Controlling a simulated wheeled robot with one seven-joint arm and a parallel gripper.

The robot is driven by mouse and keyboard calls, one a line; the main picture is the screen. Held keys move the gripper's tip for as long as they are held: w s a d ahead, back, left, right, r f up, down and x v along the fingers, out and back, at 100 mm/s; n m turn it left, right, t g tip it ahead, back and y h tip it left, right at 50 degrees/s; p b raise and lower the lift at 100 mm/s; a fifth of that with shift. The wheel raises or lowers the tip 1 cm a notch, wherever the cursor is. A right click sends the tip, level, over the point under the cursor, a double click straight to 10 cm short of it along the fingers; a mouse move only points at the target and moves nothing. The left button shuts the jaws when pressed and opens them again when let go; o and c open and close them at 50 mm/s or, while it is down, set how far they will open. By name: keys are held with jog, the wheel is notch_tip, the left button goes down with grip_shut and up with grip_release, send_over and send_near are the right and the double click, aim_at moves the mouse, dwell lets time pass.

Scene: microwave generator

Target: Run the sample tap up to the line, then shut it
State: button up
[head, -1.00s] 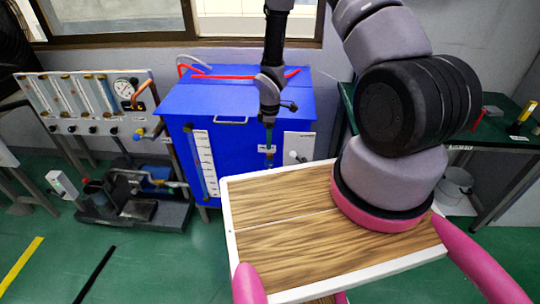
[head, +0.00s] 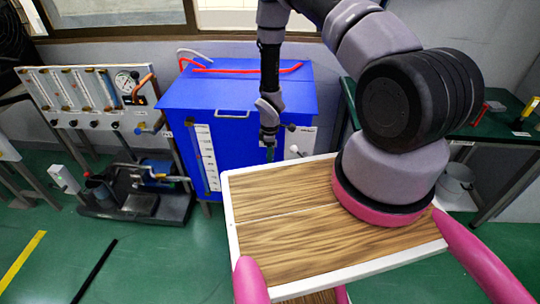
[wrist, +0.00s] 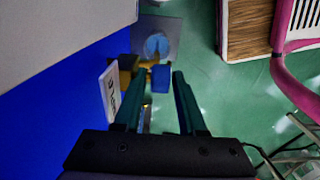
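In the wrist view a brass sample tap (wrist: 148,64) with a blue handle (wrist: 161,78) sticks out from the side of the blue tank (wrist: 50,125). A clear round vessel (wrist: 158,45) stands below it on a grey square; its line and liquid level cannot be made out. My gripper (wrist: 158,76) is open, its two dark green fingers apart. The blue handle shows in the gap, just beyond the fingertips; contact cannot be told. In the head view my gripper (head: 270,153) hangs in front of the blue tank (head: 235,90), and hides the tap.
A white tag (wrist: 109,94) is beside the left finger. The tank carries a white scale (head: 207,158) and a white panel with a knob (head: 299,142). A flow-meter board (head: 85,95) and pump stand (head: 135,195) are at left, a green bench (head: 490,125) at right.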

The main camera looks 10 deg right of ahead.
grip_shut()
jog(key=shift+s+d+y, duration=0.1)
jog(key=shift+d+y, duration=0.1)
jog(key=shift+y, duration=0.2)
jog(key=shift+a+y, duration=0.1)
jog(key=shift+y, duration=0.2)
grip_release()
